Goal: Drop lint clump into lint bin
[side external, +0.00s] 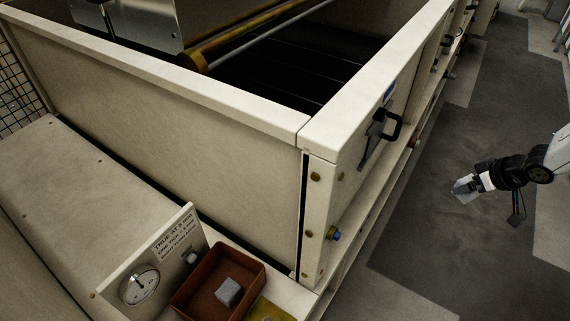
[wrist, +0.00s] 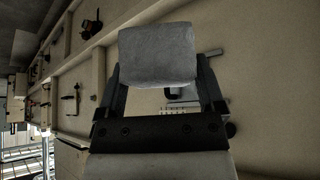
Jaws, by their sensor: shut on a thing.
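My gripper (side external: 478,184) is at the right of the side view, over the dark floor and apart from the hopper. It is shut on a grey lint clump (wrist: 157,55), a rough block with rounded edges that fills the space between the fingers in the wrist view. The held clump shows small and pale in the side view (side external: 463,189). A brown open box (side external: 250,268) stands at the bottom of the side view with another grey block (side external: 228,292) in it. No container is labelled as the lint bin, so I cannot tell which one it is.
A large cream hopper (side external: 150,115) with high walls fills the left and middle. A black handle (side external: 380,130) sticks out of its right side. A dial gauge (side external: 139,287) and sign panel (side external: 165,255) stand left of the brown box. The floor (side external: 430,250) around my gripper is clear.

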